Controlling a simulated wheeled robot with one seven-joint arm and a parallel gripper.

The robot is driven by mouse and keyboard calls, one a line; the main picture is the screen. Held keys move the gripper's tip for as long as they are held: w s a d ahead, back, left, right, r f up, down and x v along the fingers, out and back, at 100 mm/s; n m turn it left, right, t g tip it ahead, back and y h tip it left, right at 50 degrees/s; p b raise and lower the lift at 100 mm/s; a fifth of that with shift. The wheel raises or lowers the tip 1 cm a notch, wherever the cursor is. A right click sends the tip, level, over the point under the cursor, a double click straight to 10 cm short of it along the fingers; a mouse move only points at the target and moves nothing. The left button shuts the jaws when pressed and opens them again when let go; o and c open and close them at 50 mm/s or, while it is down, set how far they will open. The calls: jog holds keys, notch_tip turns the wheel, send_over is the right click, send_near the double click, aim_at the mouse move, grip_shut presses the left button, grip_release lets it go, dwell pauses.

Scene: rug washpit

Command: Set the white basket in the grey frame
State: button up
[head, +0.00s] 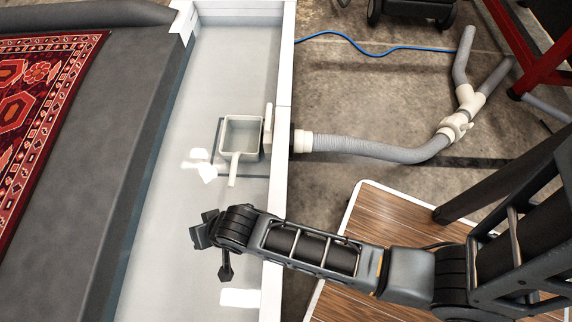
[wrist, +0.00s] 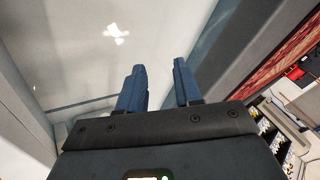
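The white basket (head: 241,132), a small square open-topped box with a handle (head: 234,170) pointing toward the picture's bottom, is in the pale trough in the head view. A darker grey square edge, which looks like the grey frame (head: 256,174), shows around and below it. I cannot tell whether the basket sits down inside it or rests on top. My gripper (head: 202,230) is over the trough, nearer the picture's bottom and apart from the basket. In the wrist view its two blue fingers (wrist: 159,88) stand apart with nothing between them. The basket and frame are not visible there.
A white trough wall (head: 282,150) runs along the right. A white fitting (head: 268,128) stands beside the basket and joins a grey hose (head: 370,149) outside. A dark grey ledge (head: 128,140) with a red rug (head: 40,100) lies left. The trough floor is otherwise clear.

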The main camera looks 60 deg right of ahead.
jog(key=s+d+r+n+t, duration=0.1)
jog(key=s+r+t, duration=0.1)
jog(key=s+r, duration=0.45)
jog(key=s+d+r+n+t, duration=0.1)
jog(key=s+d+r+t, duration=0.15)
jog(key=s, duration=0.65)
jog(key=s+d+r+n+t, duration=0.2)
jog(key=s+d+r+n, duration=0.1)
jog(key=r, duration=0.7)
jog(key=s+d+r+n+t+h, duration=0.1)
jog(key=s+d+r+n, duration=0.2)
jog(key=r, duration=0.8)
jog(key=s+d, duration=0.2)
jog(key=s, duration=0.2)
jog(key=shift+s+d+r+t, duration=0.2)
jog(key=shift+s+r+t, duration=0.05)
jog(key=shift+s+t, duration=0.1)
